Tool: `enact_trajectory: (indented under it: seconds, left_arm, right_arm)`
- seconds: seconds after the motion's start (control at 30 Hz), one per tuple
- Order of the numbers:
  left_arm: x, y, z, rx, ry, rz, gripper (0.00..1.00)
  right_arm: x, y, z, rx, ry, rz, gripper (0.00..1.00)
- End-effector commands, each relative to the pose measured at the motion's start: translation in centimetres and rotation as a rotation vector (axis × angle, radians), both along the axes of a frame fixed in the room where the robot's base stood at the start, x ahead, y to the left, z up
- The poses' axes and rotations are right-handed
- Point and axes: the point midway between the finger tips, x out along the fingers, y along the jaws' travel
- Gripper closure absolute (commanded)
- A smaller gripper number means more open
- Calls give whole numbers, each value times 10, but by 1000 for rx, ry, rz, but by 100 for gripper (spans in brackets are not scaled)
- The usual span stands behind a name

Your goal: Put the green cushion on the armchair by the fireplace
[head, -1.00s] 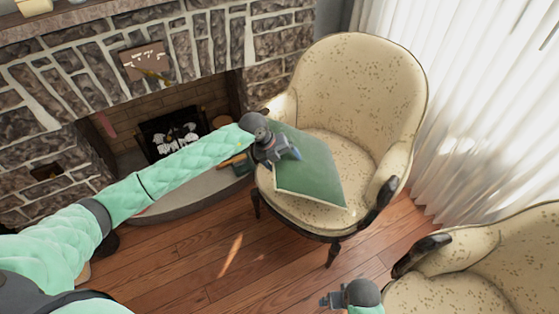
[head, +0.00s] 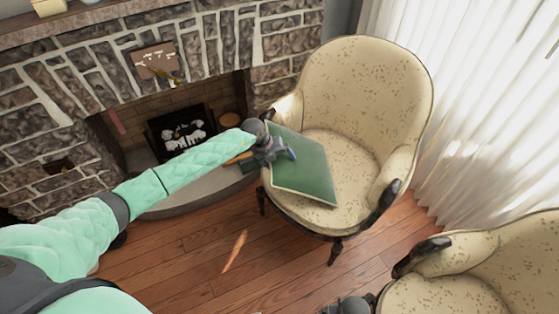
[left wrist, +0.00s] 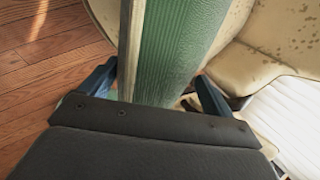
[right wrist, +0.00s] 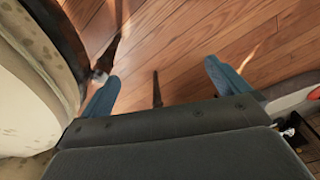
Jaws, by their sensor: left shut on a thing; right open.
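The green cushion (head: 308,172) has a pale edge and is over the seat of the cream armchair (head: 365,85) by the fireplace (head: 190,75). I cannot tell how much of it rests on the seat. My left gripper (head: 282,152) is shut on the cushion's left edge. In the left wrist view the cushion (left wrist: 178,45) stands between the fingers of my left gripper (left wrist: 155,88). My right gripper (right wrist: 163,75) is open and empty above the wooden floor in the right wrist view. Only a bit of it shows at the bottom of the head view.
A second cream armchair (head: 490,265) stands at the lower right. White curtains (head: 480,110) hang on the right. The raised hearth (head: 190,195) curves out in front of the fireplace. The wooden floor (head: 200,255) in front of it is clear.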

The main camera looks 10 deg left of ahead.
Motion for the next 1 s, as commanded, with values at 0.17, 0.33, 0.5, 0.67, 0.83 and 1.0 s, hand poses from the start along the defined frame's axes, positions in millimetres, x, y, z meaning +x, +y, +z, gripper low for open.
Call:
enact_trajectory:
  seconds: [0.17,0.33,0.5,0.67,0.83,1.0]
  left_arm:
    - [0,-1,-8,-2,-1,0,71]
    - [0,-1,-11,-1,-1,0,71]
    - [-1,0,-12,1,1,1,0]
    - [0,0,-11,0,0,0,0]
    - [-1,5,-3,1,-2,0,0]
    - [-4,17,20,0,-5,0,0]
  right_arm:
    - [-5,-3,-14,-3,0,0,0]
    - [-6,-3,-16,-3,0,0,0]
    - [-6,-3,-16,-3,0,0,0]
    - [-6,-3,-16,-2,1,0,0]
    - [-7,-3,-17,-4,8,0,0]
    - [6,4,18,5,-5,-1,0]
